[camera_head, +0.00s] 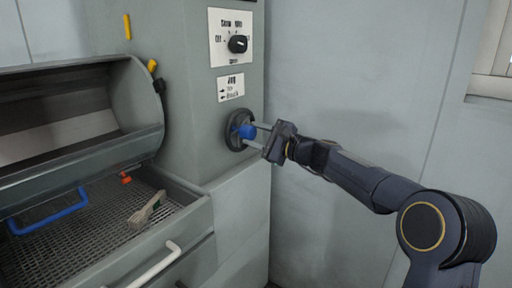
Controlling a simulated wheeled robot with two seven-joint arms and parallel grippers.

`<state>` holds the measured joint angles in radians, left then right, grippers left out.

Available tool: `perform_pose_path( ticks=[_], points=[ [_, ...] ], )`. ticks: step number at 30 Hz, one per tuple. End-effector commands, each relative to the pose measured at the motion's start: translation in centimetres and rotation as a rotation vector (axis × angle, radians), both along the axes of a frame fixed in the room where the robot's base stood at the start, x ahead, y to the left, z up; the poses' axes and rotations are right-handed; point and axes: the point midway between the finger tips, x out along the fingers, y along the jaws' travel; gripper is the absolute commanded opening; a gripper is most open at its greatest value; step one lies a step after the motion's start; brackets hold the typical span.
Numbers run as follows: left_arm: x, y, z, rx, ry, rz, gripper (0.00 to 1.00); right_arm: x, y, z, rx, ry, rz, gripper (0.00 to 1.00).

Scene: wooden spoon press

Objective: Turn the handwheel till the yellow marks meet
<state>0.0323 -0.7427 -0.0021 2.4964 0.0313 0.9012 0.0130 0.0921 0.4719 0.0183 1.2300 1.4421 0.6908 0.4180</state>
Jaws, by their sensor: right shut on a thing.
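The handwheel (233,134) is a small dark wheel on the grey machine's face, below a "JOG" label. One yellow mark (127,27) is a short upright bar on the machine's upper front. Another yellow mark (152,65) is on the upper end of the curved drum or cover (140,105), below and right of the first. The two marks are apart. My left gripper is not in view.
A black selector knob (238,44) sits on a white panel above the handwheel. A mesh tray (95,228) below the drum holds a brush (147,209). A blue handle (50,217) and a white drawer handle (157,265) stick out. The wall at right is bare.

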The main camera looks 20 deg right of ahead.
Motion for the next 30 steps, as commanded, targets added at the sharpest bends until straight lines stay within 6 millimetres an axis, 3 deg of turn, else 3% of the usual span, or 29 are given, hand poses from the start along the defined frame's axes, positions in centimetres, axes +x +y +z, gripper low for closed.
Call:
perform_pose_path(
  ticks=[3,12,30],
  points=[
    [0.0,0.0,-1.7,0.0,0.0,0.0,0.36,0.0,-0.1,-0.5,-0.079,-0.062,-0.002,0.16],
    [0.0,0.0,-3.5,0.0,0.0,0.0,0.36,0.0,-0.1,-0.3,-0.234,-0.182,-0.002,0.16],
    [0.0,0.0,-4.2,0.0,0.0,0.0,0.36,0.1,-0.1,0.0,-0.317,-0.245,0.001,0.16]
  ],
)
